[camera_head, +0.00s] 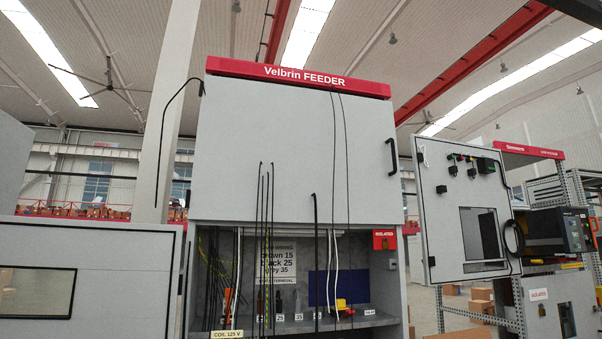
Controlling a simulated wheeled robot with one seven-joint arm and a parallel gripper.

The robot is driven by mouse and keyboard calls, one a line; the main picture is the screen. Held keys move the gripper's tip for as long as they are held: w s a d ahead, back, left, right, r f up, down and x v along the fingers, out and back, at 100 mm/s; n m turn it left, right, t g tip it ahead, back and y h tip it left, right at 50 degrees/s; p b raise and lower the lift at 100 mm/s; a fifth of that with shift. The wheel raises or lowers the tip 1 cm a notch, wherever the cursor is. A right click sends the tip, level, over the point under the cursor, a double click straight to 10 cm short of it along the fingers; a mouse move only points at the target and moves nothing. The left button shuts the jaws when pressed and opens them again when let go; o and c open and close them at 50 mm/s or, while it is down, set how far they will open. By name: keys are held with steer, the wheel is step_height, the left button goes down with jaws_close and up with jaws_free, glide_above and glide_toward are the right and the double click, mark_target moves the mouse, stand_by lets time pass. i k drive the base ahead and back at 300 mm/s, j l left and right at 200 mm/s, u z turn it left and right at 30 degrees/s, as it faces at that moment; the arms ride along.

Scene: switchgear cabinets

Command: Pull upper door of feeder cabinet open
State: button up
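The feeder cabinet stands in the middle, with a red header (300,76) reading "Velbrin FEEDER". Its upper door (270,140) is a wide, plain grey panel below the header and looks shut. A black bar handle (392,156) stands upright at the door's right edge. Thin black cables hang in front of the door. My gripper is not in view, so its place relative to the handle does not show.
Below the upper door, an open compartment (380,318) holds wires and labels. To the right, a grey panel with switches and a window opening (450,200) stands out, with a dark screen device (574,228) beyond. A windowed grey panel (120,262) stands at lower left.

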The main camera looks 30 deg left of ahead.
mark_target(266, 152)
steer(key=i+j+u, duration=0.15)
steer(key=i+u, duration=0.8)
